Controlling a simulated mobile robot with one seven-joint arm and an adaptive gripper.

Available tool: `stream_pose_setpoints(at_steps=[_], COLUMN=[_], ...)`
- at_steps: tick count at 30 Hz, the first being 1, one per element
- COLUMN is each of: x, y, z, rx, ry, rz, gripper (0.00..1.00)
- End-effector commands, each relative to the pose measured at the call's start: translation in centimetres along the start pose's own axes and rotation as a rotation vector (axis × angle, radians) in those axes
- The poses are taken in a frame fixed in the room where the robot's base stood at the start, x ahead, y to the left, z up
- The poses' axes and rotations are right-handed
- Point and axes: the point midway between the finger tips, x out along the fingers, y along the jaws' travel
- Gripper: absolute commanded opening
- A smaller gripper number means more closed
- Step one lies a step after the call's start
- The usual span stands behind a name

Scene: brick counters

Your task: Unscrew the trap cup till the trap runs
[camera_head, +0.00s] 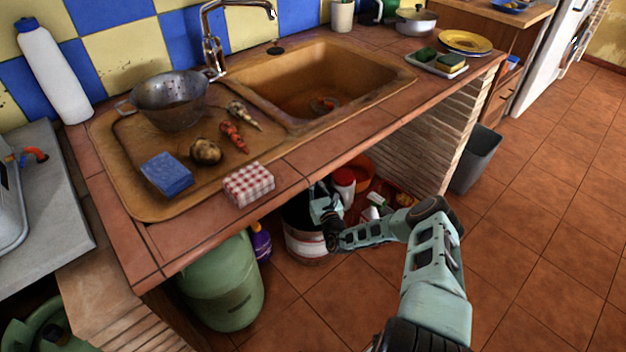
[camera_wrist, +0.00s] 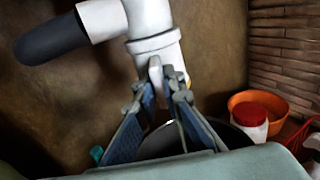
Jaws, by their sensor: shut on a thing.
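The white sink trap (camera_wrist: 152,22) hangs at the top of the wrist view, with a grey pipe (camera_wrist: 50,40) running left from it. Its lower part, the trap cup (camera_wrist: 160,47), has a collar and sits just beyond my fingers. My gripper (camera_wrist: 168,75) is shut on the cup from below, its blue-padded fingers hiding much of its lower end. In the head view my gripper (camera_head: 322,197) reaches under the counter edge, and the counter hides the trap. No water shows.
The tiled counter (camera_head: 300,170) overhangs my arm. A green bin (camera_head: 225,285) and a purple bottle (camera_head: 260,242) stand left of the bucket. An orange bowl (camera_wrist: 275,105) and a red-lidded jar (camera_wrist: 250,118) stand to the right. Open floor lies in front.

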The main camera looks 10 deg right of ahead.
Motion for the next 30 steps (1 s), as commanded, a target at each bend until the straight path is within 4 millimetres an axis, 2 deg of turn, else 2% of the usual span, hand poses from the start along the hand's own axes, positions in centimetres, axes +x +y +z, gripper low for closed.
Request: stream_pose_setpoints(at_steps=[3,4,8,16,20,23,30], x=[-0.1,-0.1,-0.1,-0.1,-0.7,-1.9,-6.6], y=[0.1,0.1,0.1,0.0,0.1,0.0,0.0], z=[-0.2,-0.2,-0.1,0.0,-0.1,-0.1,-0.1], rx=[0.001,0.001,0.001,0.0,0.002,0.002,0.004], ry=[0.003,0.003,0.003,0.001,0.002,0.003,0.004], rz=[0.002,0.002,0.002,0.001,0.001,0.0,0.001], gripper=[0.0,0.12,0.26,0.26,0.26,0.26,0.26])
